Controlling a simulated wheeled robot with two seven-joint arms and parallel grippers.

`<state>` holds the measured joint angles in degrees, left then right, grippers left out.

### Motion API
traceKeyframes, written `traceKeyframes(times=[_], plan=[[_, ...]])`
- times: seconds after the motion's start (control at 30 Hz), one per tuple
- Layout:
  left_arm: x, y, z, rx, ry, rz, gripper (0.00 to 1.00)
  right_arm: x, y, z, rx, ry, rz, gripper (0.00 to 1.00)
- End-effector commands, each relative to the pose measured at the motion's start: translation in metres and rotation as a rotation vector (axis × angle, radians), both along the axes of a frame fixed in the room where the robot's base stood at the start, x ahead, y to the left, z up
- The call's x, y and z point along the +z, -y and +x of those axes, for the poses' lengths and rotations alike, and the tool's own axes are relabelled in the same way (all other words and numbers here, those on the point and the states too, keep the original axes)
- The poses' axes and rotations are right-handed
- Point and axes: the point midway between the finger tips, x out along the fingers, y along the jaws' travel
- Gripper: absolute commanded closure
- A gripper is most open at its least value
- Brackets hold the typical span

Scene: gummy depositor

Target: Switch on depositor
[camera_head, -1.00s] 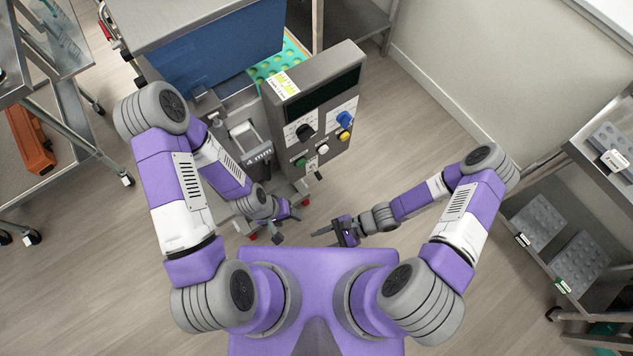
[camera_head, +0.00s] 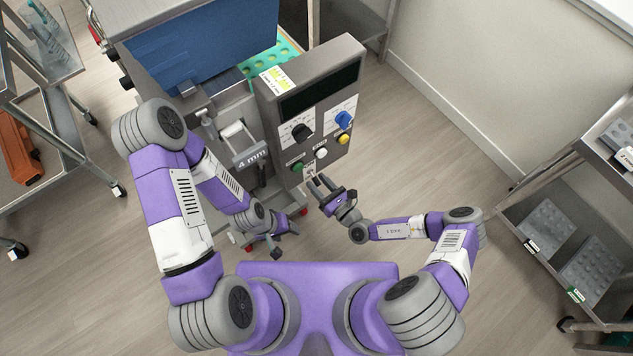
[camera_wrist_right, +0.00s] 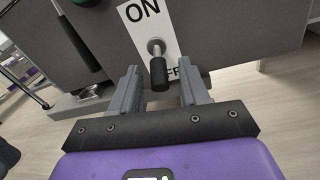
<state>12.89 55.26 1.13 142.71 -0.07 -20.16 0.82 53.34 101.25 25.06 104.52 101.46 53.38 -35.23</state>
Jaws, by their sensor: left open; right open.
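The depositor's grey control box (camera_head: 330,58) stands ahead, with a dark display and several knobs and buttons on its front. In the right wrist view a toggle switch (camera_wrist_right: 158,72) with a black tip sticks out of a white label (camera_wrist_right: 150,22). "ON" is printed above it; the lettering below is partly hidden. The black tip hangs toward the lower side. My right gripper (camera_head: 318,185) is open at the box's lower front. In the right wrist view its fingers (camera_wrist_right: 160,88) stand either side of the tip, apart from it. My left gripper (camera_head: 279,243) is open and empty, low beside the machine.
A black knob (camera_head: 301,132), blue knob (camera_head: 344,119), and green (camera_head: 298,166), white (camera_head: 321,153) and yellow (camera_head: 344,138) buttons sit above the switch. A blue hopper (camera_head: 205,45) is behind left. A rack with trays (camera_head: 547,226) stands right. Floor between is clear.

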Motion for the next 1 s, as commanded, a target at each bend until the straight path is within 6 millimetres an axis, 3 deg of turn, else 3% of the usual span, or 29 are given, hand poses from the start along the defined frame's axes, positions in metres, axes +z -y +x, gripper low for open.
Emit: traceKeyframes(times=[0.4, 0.7, 1.0], plan=[[-0.0028, 0.0001, 0.0000, 0.000, 0.000, 0.000, 0.42, 0.0005, -0.0086, 0.0092, 0.002, 0.000, 0.000, 0.55], [-0.0029, 0.0001, 0.0001, 0.000, 0.000, 0.000, 0.42, 0.0005, -0.0084, 0.0090, 0.002, 0.000, 0.000, 0.99], [0.0027, 0.0000, 0.0001, 0.000, 0.000, 0.000, 0.42, 0.0021, -0.0084, 0.0086, 0.003, -0.009, -0.006, 1.00]])
